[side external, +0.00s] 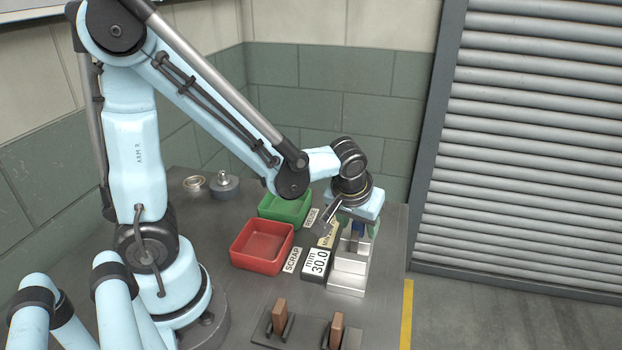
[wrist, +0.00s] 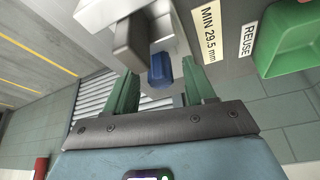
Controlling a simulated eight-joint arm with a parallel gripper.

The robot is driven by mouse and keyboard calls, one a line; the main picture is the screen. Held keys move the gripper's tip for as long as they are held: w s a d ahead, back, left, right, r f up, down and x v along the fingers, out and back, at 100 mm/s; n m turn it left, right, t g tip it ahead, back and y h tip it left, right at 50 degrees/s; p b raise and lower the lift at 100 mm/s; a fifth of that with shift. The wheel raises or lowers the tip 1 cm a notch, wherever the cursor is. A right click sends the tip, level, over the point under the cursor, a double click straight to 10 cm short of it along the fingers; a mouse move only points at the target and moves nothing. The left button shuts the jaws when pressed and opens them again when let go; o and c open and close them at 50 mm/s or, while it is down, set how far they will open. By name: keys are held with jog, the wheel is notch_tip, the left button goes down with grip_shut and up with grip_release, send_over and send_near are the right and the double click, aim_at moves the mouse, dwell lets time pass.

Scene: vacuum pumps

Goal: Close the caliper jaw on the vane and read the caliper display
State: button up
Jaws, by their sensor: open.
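The caliper (side external: 347,272) is a pale metal block at the right of the bench. Its display (side external: 316,264) reads 30.0 mm. A blue knob (side external: 358,228) sits at its top, and it also shows in the wrist view (wrist: 161,71). My gripper (side external: 359,222) is over the caliper, its green fingers apart on either side of the knob. In the wrist view a dark grey block (wrist: 135,40) lies beside the knob; I cannot tell whether it is jaw or vane. Two brown vanes (side external: 280,311) (side external: 336,331) stand upright in holders at the front.
A red bin (side external: 236,262) beside the SCRAP label (side external: 292,260) and a green bin (side external: 306,219) by the REUSE label (wrist: 248,38) stand left of the caliper. A MIN 29.5 mm sign (wrist: 209,30) is close by. Round metal parts (side external: 224,187) lie at the back left.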

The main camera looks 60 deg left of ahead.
jog(key=shift+s+d+r, duration=0.1)
jog(key=shift+s+r, duration=0.1)
jog(key=shift+r, duration=0.3)
jog(key=shift+v, duration=3)
jog(key=shift+s, duration=0.1)
jog(key=shift+s+a+r+m+t+h, duration=0.1)
jog(key=shift+s+r+m+t+h, duration=0.4)
jog(key=shift+m, duration=0.5)
jog(key=shift+s+a+r+m+t+h, duration=0.1)
jog(key=shift+s+r+m+t+h, duration=0.25)
jog(key=shift+s+m+t, duration=0.55)
jog(key=shift+s+a+r+m+t+h, duration=0.1)
jog(key=shift+s+r+m+t+h, duration=0.3)
jog(key=shift+m, duration=0.7)
